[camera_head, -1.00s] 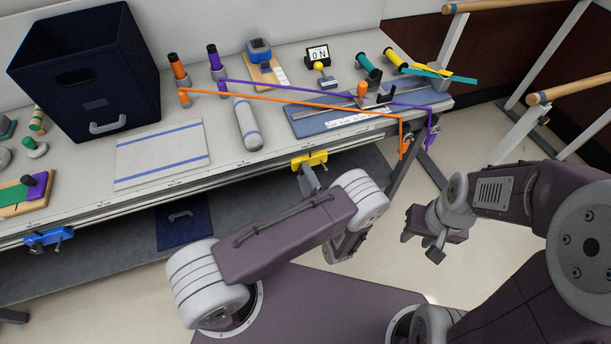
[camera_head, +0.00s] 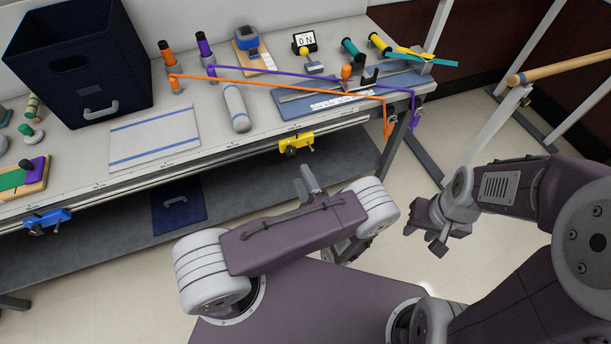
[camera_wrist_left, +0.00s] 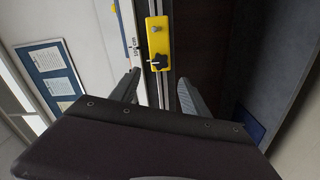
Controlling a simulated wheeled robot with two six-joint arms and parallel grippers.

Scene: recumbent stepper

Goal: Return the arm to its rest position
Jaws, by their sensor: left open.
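My left arm is folded over my base in the head view. Its gripper (camera_head: 309,183) shows only as grey fingers in front of the bench's front edge, below and apart from the yellow clamp (camera_head: 296,142). In the left wrist view the left gripper (camera_wrist_left: 157,88) is open and empty, its two fingers wide apart. The yellow clamp (camera_wrist_left: 158,45) shows beyond the gap between them. My right gripper (camera_head: 424,238) hangs over the floor at the right, its fingers apart with nothing seen between them.
The bench (camera_head: 75,178) holds a dark blue bin (camera_head: 125,60), a striped mat (camera_head: 155,136), a roll (camera_head: 236,108) and bands stretched between pegs. A blue clamp (camera_head: 47,220) grips its front rail. Wooden parallel bars (camera_head: 565,66) stand at right. Floor between is clear.

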